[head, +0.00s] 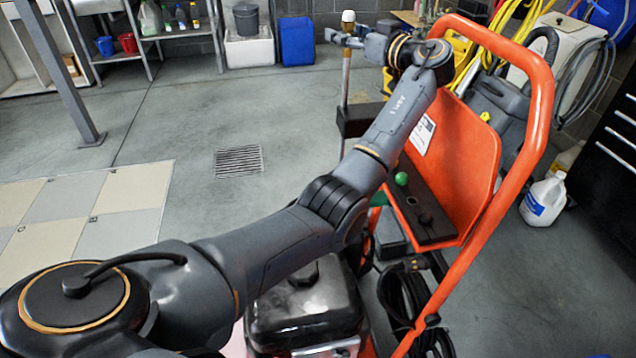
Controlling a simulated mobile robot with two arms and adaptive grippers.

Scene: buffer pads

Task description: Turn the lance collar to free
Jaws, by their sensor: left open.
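The lance (346,78) is a thin brass-coloured tube standing upright at the back of the orange pressure washer. Its top end has a pale cap with a brown band, which may be the collar (348,23). My left arm reaches from the lower left across the washer to it. My left gripper (338,38) is open, with its fingers at the lance just below the pale top. At this size I cannot tell whether they touch it. The lance's lower end is partly hidden by a dark holder and my arm. My right gripper is out of view.
The washer's orange frame (540,95) rises on the right, with a black engine (305,305) below my arm. A white jug (544,200) and black drawers (612,150) stand at right. The floor on the left is clear around a drain grate (239,161).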

